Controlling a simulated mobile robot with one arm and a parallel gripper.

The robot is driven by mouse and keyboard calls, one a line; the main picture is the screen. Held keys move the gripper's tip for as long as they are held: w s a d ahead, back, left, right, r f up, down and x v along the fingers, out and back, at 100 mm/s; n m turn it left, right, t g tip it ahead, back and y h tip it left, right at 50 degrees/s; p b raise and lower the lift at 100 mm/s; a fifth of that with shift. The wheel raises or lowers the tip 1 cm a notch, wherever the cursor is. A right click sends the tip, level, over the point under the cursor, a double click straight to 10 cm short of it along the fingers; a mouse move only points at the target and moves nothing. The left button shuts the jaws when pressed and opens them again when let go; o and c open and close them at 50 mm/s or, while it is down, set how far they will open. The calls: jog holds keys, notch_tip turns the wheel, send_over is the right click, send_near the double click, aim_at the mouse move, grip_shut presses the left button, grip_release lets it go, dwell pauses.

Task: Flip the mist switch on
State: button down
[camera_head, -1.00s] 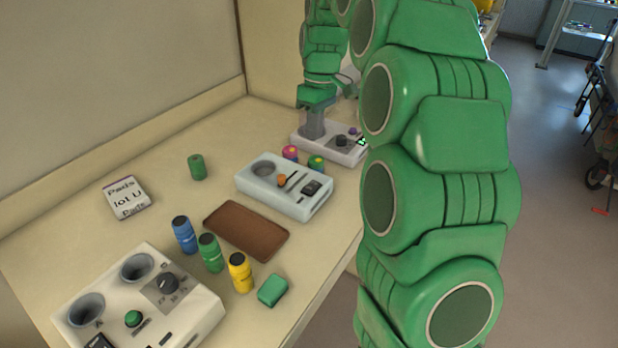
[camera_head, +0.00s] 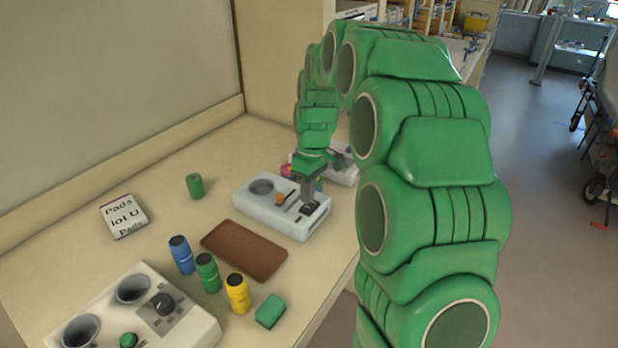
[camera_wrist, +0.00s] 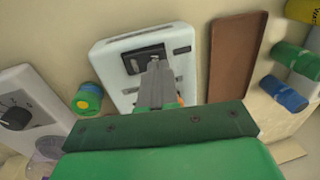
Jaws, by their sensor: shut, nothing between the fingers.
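My gripper (camera_head: 309,192) points down over the pale box in the middle of the bench (camera_head: 285,221), its fingers together and empty. Its tips are at or just above a black rocker switch (camera_head: 309,209) near the box's right end. In the wrist view the closed fingers (camera_wrist: 157,66) overlap part of the black switch (camera_wrist: 140,60). I cannot tell whether they touch it, or which way the rocker is tipped. The box also carries an orange knob (camera_head: 281,199), a slot and a round well (camera_head: 262,187). No label reading mist is legible.
A brown tray (camera_head: 244,250) lies in front of the box. Blue (camera_head: 181,255), green (camera_head: 208,273) and yellow (camera_head: 237,294) bottles and a green block (camera_head: 270,311) stand nearby. Another control box (camera_head: 190,329) is at the near left, and one (camera_head: 345,174) stands behind my gripper.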

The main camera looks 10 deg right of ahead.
aim_at(305, 208)
jog(key=shift+s+a+f, duration=0.1)
jog(key=shift+f, duration=0.8)
jog(key=shift+s+a+f, duration=0.1)
jog(key=shift+f, duration=0.05)
jog(key=shift+w+d+r, duration=0.3)
jog(key=shift+w+d, duration=0.25)
jog(key=shift+w, duration=0.1)
notch_tip(305, 208, up, 14)
jog(key=s+a, duration=0.1)
jog(key=shift+s+a, duration=0.3)
dwell(0.4)
